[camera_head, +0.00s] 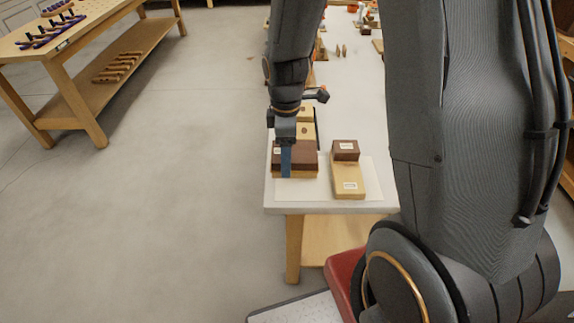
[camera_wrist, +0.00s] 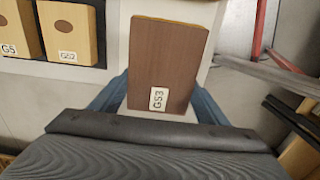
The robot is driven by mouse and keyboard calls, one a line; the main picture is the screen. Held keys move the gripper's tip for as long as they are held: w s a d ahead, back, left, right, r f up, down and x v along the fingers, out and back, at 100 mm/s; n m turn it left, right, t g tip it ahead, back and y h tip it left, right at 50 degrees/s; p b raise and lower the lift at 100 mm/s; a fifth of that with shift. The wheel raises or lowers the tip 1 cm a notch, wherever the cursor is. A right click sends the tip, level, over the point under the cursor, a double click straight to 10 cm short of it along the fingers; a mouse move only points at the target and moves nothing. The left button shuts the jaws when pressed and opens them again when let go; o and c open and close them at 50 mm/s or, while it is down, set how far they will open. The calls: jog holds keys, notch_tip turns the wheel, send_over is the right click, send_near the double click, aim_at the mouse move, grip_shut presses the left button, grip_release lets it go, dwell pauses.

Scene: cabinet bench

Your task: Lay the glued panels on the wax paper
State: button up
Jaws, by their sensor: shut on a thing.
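My gripper (camera_head: 286,162) points down at the near left of the bench, its blue fingers on either side of a dark brown panel (camera_head: 306,155). In the wrist view this panel (camera_wrist: 165,60) carries a G53 label and sits between both fingers. A pale wood layer shows along its lower edge in the head view. It is over the pale wax paper (camera_head: 298,193); I cannot tell whether it touches. To its right, a light wood panel (camera_head: 348,180) with a dark brown block (camera_head: 346,150) at its far end lies on the paper.
Light panels labelled G5 (camera_wrist: 17,28) and G52 (camera_wrist: 70,28) sit in a dark holder, also seen behind my gripper as light wood (camera_head: 305,130). The bench's near edge (camera_head: 330,208) is close. Another wooden bench (camera_head: 90,25) stands at the far left, with open floor between.

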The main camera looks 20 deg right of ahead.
jog(key=shift+f+p, duration=0.35)
jog(key=shift+f, duration=1.8)
jog(key=shift+f, duration=0.15)
jog(key=o, duration=1.1)
jog(key=shift+o, duration=0.2)
notch_tip(320, 180, up, 12)
jog(key=shift+w+f+b, duration=0.1)
jog(key=shift+f+b, duration=0.15)
jog(key=shift+b, duration=0.75)
jog(key=shift+s+r, duration=0.2)
jog(key=shift+r, duration=0.2)
jog(key=s+d+m+t, duration=0.1)
jog(key=s+d+m, duration=0.1)
jog(key=s+m, duration=0.8)
jog(key=shift+d+r+m, duration=0.15)
jog(key=shift+r+m, duration=0.1)
jog(key=shift+m, duration=1.95)
jog(key=shift+w, duration=0.1)
